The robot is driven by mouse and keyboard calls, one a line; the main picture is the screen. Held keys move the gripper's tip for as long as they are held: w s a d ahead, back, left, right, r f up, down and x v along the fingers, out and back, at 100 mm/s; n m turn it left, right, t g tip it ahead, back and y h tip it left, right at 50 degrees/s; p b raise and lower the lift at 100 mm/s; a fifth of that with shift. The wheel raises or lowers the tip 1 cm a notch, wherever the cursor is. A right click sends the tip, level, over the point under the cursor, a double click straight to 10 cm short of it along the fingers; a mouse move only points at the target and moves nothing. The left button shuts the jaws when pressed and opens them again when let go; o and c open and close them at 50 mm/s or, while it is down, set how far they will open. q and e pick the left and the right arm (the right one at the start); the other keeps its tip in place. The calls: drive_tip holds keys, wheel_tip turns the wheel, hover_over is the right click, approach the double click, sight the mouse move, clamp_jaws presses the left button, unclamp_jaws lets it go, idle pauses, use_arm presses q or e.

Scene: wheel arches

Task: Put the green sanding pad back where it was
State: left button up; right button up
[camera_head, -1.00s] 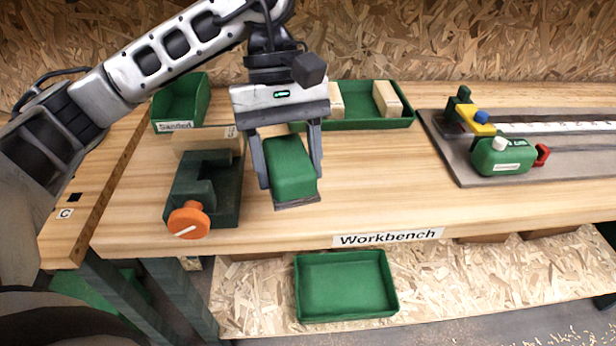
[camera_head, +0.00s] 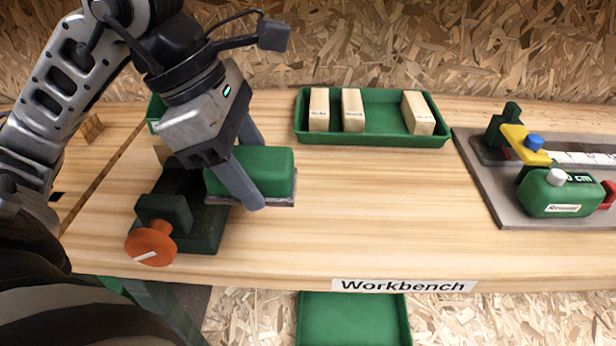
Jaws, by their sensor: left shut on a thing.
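The green sanding pad (camera_head: 272,170) has a green block body and a thin grey underside. My left gripper (camera_head: 255,172) is shut on it, with one finger across its near side and the other mostly hidden behind it. The pad appears to be just above the workbench top, right of the dark vise-like clamp; whether it touches the top I cannot tell. My right gripper is not in view.
The dark clamp with an orange knob (camera_head: 150,244) stands close left of the pad. A green tray (camera_head: 372,140) holding 3 wooden blocks is at the back. A grey plate (camera_head: 490,188) carries a stop and a green device. The bench (camera_head: 370,225) between is clear.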

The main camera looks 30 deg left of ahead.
use_arm(q)
drive_tip(key=shift+w+d+r+p, duration=0.15)
drive_tip(key=shift+w+p, duration=0.5)
drive_tip(key=shift+p, duration=0.4)
drive_tip(key=shift+w+f+p, duration=0.45)
drive_tip(key=shift+p, duration=0.45)
hover_over(316, 206)
drive_tip(key=s+a, duration=0.1)
drive_tip(key=s, duration=0.1)
wheel_tip(316, 206, down, 6)
drive_tip(key=shift+w+a+f, duration=0.1)
drive_tip(key=shift+w+f, duration=0.05)
drive_tip(key=f, duration=0.2)
drive_tip(key=f+p, duration=0.1)
drive_tip(key=f, duration=0.1)
drive_tip(key=shift+w, duration=0.35)
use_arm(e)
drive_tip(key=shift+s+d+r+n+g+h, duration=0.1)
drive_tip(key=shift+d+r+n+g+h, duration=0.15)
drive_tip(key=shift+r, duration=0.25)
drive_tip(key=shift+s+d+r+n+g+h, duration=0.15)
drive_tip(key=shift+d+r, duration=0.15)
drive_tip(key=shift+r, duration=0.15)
